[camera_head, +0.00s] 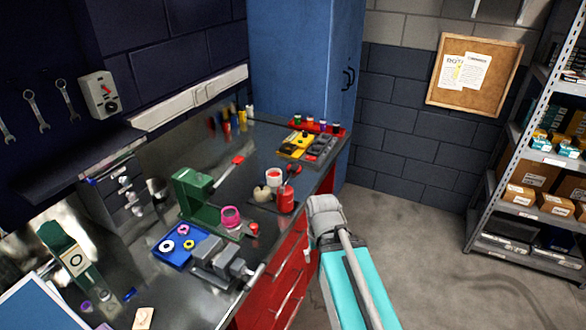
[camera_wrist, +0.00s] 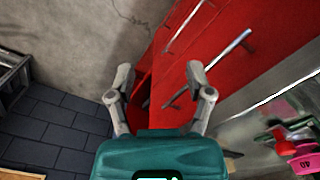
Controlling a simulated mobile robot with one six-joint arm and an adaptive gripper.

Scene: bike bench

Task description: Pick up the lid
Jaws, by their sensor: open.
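I cannot single out a lid with certainty. A clear jar with a pink ring-shaped top (camera_head: 231,217) stands on the workbench, and a small red piece (camera_head: 253,229) lies just right of it. A red container (camera_head: 286,200) and a cup with a red and white top (camera_head: 275,178) stand near the bench's front edge. My gripper (camera_wrist: 158,78) is open and empty in the wrist view, its fingers spread in front of the red drawer cabinet (camera_wrist: 240,60). In the head view only my arm and wrist show clearly, beside the bench front; the fingers cannot be made out.
The green press (camera_head: 192,192), blue tray (camera_head: 180,247) and grey vise (camera_head: 222,262) crowd the workbench. A yellow organizer (camera_head: 296,144) lies at the back. Drawer handles (camera_wrist: 235,48) stick out near my fingers. A shelving rack (camera_head: 500,170) stands right; floor between is free.

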